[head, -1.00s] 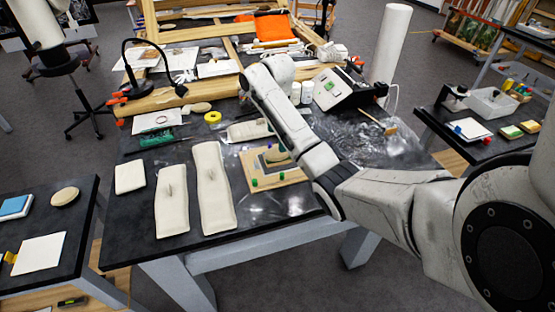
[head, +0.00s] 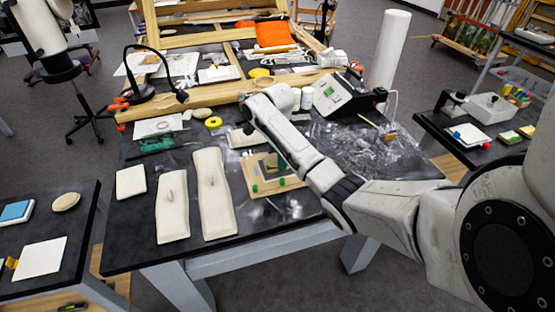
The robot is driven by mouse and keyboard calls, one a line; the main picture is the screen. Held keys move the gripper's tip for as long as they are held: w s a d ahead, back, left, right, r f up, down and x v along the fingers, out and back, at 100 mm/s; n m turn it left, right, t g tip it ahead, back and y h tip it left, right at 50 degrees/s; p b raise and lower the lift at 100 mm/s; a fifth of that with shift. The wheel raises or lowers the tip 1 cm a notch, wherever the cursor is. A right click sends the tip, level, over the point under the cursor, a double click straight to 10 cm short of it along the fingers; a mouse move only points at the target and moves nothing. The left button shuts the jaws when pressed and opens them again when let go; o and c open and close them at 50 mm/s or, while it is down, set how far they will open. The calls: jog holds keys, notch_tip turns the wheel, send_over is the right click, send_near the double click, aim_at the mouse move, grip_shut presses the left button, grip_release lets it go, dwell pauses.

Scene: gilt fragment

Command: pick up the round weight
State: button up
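A round, flat cream pad (head: 66,201), which looks like the round weight, lies on the side table at the left. A smaller pale oval piece (head: 201,112) lies near the back of the main table; I cannot tell whether it is also a weight. My arm reaches from the right over the main table, its far bend above the small wooden board (head: 277,186).
Two long cream bags (head: 172,207) (head: 212,194) and a square pad (head: 130,181) lie on the dark main table (head: 135,233). A black lamp (head: 136,75), a grey device (head: 336,93) and a white roll (head: 389,62) stand farther back. A gap separates the left side table (head: 80,238) from it.

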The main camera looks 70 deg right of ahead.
jog(key=c, duration=1)
jog(key=shift+o, duration=0.2)
jog(key=shift+r, duration=0.25)
